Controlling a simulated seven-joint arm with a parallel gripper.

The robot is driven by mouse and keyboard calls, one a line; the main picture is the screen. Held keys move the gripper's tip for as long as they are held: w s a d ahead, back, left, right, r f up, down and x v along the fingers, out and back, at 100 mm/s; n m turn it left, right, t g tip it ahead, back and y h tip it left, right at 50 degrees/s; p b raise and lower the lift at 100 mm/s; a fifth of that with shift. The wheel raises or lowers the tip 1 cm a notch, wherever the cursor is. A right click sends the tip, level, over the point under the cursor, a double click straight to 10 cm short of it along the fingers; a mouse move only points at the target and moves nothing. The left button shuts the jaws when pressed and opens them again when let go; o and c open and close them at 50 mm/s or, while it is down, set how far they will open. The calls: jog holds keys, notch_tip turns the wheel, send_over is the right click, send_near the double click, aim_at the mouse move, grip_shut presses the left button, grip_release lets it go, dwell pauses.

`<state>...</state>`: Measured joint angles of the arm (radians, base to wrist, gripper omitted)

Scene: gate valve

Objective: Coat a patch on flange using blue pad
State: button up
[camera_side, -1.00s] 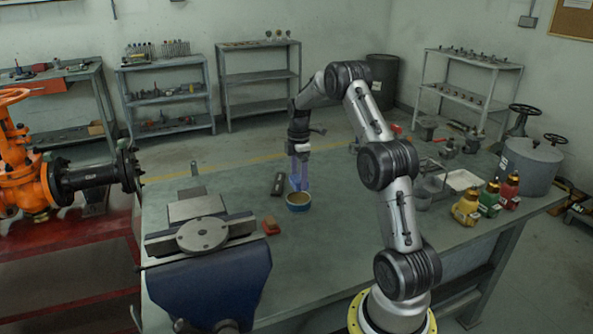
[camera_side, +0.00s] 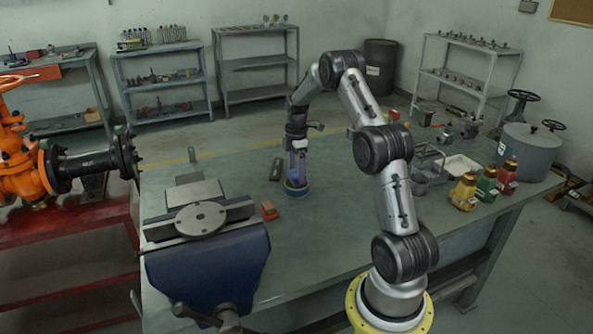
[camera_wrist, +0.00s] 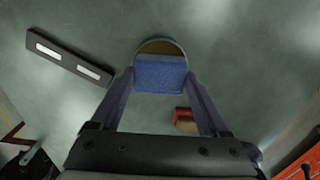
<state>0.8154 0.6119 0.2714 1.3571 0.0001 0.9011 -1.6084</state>
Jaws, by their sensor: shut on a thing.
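My gripper (camera_side: 297,180) (camera_wrist: 160,76) is shut on the blue pad (camera_wrist: 160,74), which sits between its fingertips. The pad is at the small round bowl (camera_side: 297,193) on the bench. In the wrist view, the bowl's tan inside (camera_wrist: 161,47) shows beyond the pad, and the pad hides the rest. I cannot tell whether the pad touches what is in the bowl. A grey round flange (camera_side: 201,220) with small holes lies flat on the blue vise (camera_side: 208,270), left of my gripper.
A red-brown block (camera_side: 268,210) (camera_wrist: 184,120) lies between vise and bowl. A dark bar with light labels (camera_side: 276,169) (camera_wrist: 69,60) lies beside the bowl. An orange valve (camera_side: 20,160) stands left.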

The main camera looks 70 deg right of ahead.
aim_at(297, 173)
jog(key=shift+f, duration=0.4)
dwell(1.4)
jog(key=shift+r, duration=0.1)
jog(key=shift+r, duration=3.45)
jog(key=m, duration=0.2)
jog(key=s+a+m, duration=0.1)
jog(key=m, duration=0.1)
jog(key=shift+r, duration=0.15)
jog(key=a+r+m, duration=0.4)
jog(key=r+m, duration=0.2)
jog(key=r, duration=0.2)
jog(key=s+a+r+m, duration=0.1)
jog(key=a+r+m, duration=0.3)
jog(key=r+m, duration=0.3)
notch_tip(297, 173, up, 2)
jog(key=shift+a, duration=0.2)
